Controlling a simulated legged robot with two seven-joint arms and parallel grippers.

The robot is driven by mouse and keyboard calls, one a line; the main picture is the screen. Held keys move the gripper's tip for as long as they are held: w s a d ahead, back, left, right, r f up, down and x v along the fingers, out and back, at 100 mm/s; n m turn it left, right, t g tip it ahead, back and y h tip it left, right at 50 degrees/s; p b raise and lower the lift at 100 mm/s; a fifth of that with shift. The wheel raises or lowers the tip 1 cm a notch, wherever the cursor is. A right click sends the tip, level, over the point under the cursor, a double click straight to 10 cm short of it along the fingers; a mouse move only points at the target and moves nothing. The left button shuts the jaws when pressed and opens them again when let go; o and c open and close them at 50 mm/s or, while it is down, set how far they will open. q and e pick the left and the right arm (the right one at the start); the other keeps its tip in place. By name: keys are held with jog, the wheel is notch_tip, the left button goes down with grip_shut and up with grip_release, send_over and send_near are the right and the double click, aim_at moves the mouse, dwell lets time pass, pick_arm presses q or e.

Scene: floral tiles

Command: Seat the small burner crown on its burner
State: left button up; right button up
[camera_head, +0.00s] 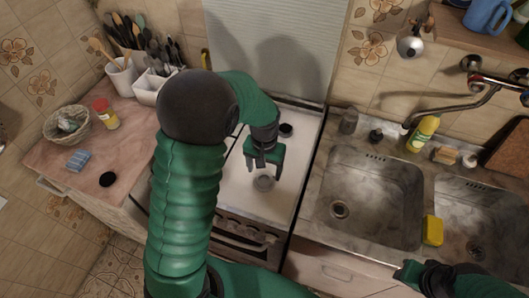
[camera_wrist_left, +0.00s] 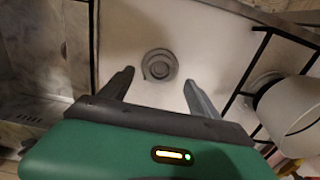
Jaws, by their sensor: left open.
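A small grey round burner part (camera_head: 263,183) is at the front right of the white stove top. In the left wrist view it is a grey ring with a raised round centre (camera_wrist_left: 159,65). I cannot tell whether the crown and the burner base are both there, or how they sit. My left gripper (camera_head: 265,168) is open and points down just behind and above it. In the left wrist view its fingertips (camera_wrist_left: 158,80) are spread on either side of the part, with nothing between them. My right gripper (camera_head: 412,272) is at the lower right, partly cut off.
A black cap (camera_head: 285,130) sits at the stove's back right. A black grate (camera_wrist_left: 270,45) shows in the wrist view. The sink (camera_head: 368,195) is right of the stove.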

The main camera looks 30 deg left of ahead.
pick_arm(q)
notch_tip(320, 180, up, 12)
jog(key=shift+r, duration=0.15)
dwell(0.4)
